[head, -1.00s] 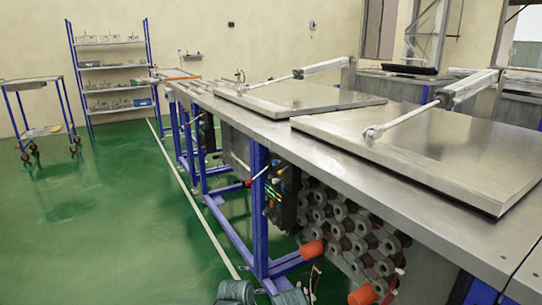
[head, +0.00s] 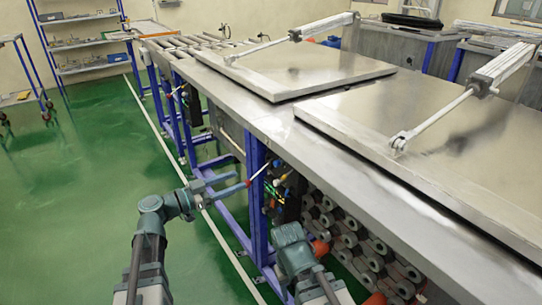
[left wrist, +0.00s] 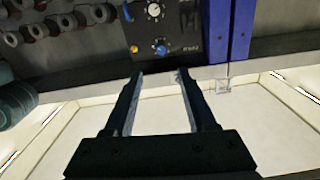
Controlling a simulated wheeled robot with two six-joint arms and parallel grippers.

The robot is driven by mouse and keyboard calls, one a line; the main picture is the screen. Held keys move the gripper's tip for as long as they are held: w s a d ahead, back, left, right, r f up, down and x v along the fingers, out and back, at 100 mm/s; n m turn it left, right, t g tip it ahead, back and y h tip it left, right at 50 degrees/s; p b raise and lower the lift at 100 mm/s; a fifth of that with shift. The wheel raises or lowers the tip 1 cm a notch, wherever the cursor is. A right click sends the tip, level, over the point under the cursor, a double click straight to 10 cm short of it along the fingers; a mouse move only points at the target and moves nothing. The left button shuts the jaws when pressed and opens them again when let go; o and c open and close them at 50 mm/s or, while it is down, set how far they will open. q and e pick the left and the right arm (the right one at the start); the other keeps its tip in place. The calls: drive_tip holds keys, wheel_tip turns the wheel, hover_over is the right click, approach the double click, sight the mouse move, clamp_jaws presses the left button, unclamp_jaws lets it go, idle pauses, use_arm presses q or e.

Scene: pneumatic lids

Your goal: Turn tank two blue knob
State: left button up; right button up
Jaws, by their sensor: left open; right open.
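The control panel (head: 286,197) hangs under the steel table edge beside a blue post. Its blue knob (head: 277,164) is small in the head view. In the left wrist view, whose picture is upside down, the blue knob (left wrist: 161,50) shows clearly, with a yellow knob (left wrist: 134,49) beside it and a white dial (left wrist: 153,9) above. My left gripper (left wrist: 159,76) is open and empty. Its fingers point at the panel, with the blue knob beyond and between the tips, apparently not touched. My right arm shows at the lower middle of the head view; its fingers cannot be made out.
Two flat lids with cylinder rods (head: 445,117) cover the tanks. Metal rollers (head: 345,235) sit below the table, right of the panel. Blue frame legs (head: 256,200) stand left of it. The green floor (head: 90,190) to the left is largely clear; shelves (head: 85,40) stand behind.

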sight(275, 164)
use_arm(q)
drive_tip(key=x, duration=1.3)
drive_tip(key=shift+w+d+r, duration=0.15)
drive_tip(key=shift+w+d, duration=0.1)
drive_tip(key=shift+w, duration=0.1)
clamp_jaws()
